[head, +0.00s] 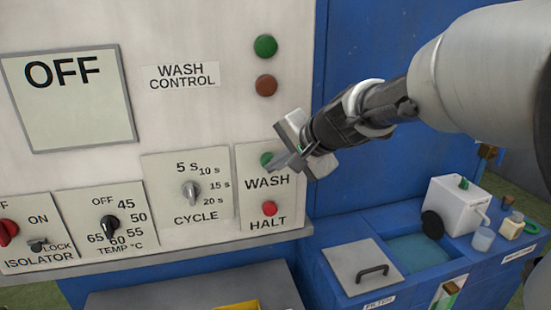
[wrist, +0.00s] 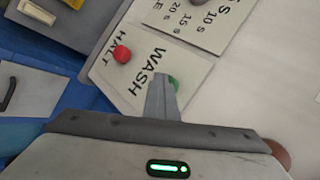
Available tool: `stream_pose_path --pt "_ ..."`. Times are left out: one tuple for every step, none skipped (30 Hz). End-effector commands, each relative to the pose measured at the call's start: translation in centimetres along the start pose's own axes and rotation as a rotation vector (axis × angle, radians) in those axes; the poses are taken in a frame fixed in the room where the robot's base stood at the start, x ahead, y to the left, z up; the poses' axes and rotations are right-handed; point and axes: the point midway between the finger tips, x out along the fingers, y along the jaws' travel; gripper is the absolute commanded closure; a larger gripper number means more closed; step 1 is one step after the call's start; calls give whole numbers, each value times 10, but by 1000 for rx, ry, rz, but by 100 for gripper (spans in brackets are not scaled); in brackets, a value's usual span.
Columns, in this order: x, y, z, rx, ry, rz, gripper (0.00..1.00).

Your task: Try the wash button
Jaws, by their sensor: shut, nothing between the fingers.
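The green wash button (head: 267,159) sits above the label WASH on a small plate at the right of the wash control panel. It also shows in the wrist view (wrist: 173,83), partly hidden behind my fingers. My gripper (head: 277,164) is shut and empty, with its fingertips at the wash button. I cannot tell whether they touch it. The red halt button (head: 269,208) is just below on the same plate, and in the wrist view (wrist: 122,54) it is left of my fingers. The display (head: 75,105) reads OFF.
A green lamp (head: 265,46) and a brown-red lamp (head: 265,85) are above. Left of the plate are the cycle knob (head: 191,192), temperature knob (head: 110,228) and red isolator switch (head: 7,232). A blue bench with a basin (head: 418,250) and a white box (head: 457,207) stands at right.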

Motion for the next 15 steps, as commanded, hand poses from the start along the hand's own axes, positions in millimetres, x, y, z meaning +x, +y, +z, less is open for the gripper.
stream_pose_path --pt "1 -4 -5 1 12 -7 100" --pt "2 -4 -5 1 12 -7 100" --pt "3 -5 -6 1 12 -6 100" --pt "5 -5 -7 1 12 -6 100" --pt "6 -6 -8 1 12 -6 100" --pt "7 -6 -8 1 11 -6 100" --pt "8 -7 -9 1 11 -6 100" --pt "8 -7 -9 1 11 -6 100" --pt "9 -7 -10 1 11 -6 100" --pt "9 -7 -10 1 10 -6 100" --pt "9 -8 -10 2 10 -6 100" --pt "9 -8 -9 2 10 -6 100" --pt "9 -8 -9 2 10 -6 100" --pt "9 -7 -9 2 10 -6 100" --pt "9 -7 -9 2 10 -6 100"
